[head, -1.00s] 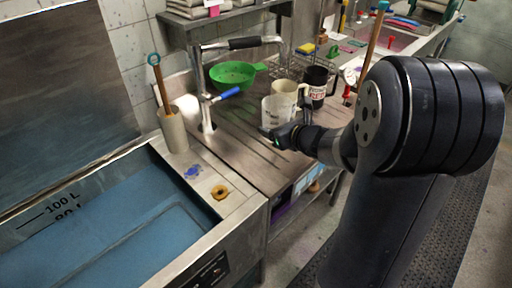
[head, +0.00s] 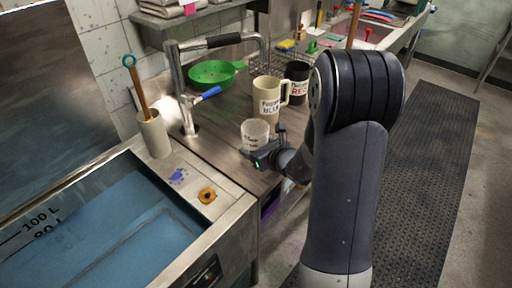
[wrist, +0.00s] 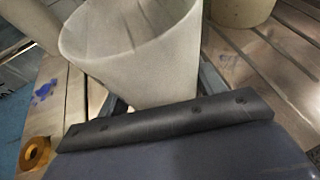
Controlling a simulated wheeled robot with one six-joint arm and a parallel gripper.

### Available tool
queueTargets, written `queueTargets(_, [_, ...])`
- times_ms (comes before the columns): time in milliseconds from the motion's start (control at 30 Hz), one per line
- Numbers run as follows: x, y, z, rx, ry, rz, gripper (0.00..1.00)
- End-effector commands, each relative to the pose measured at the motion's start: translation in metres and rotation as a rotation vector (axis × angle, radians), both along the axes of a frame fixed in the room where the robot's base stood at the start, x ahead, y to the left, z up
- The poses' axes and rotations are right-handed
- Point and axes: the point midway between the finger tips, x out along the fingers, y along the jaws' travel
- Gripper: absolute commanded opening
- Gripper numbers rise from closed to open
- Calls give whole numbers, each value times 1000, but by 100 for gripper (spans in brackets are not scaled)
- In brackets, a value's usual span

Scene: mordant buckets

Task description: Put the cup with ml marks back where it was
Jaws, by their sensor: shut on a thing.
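The cup with ml marks (head: 255,132) is whitish, with small faint print, and looks upright in the head view. My gripper (head: 258,154) is shut on it. In the wrist view the cup (wrist: 132,55) fills the space between the fingers, which show on either side of it, and its base is hidden. The cup is over the front left part of the ribbed drainboard (head: 225,142). I cannot tell whether it touches the board.
A beige labelled mug (head: 267,98) and a black mug marked RED (head: 297,82) stand behind the cup. A green strainer (head: 212,73) lies farther back beside the tap (head: 183,90). A brass ring (head: 207,195) sits on the ledge by the blue-filled vat (head: 105,240).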

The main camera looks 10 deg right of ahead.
Motion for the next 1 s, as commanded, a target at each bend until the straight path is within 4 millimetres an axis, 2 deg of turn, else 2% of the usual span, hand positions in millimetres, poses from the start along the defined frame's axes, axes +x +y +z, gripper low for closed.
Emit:
queueTargets(333, [0, 0, -4, 0, -1, 0, 34])
queueTargets(367, [0, 0, -4, 0, -1, 0, 66])
queueTargets(600, [0, 0, -2, 0, 0, 0, 85])
queueTargets(1000, [0, 0, 4, 0, 0, 0, 87])
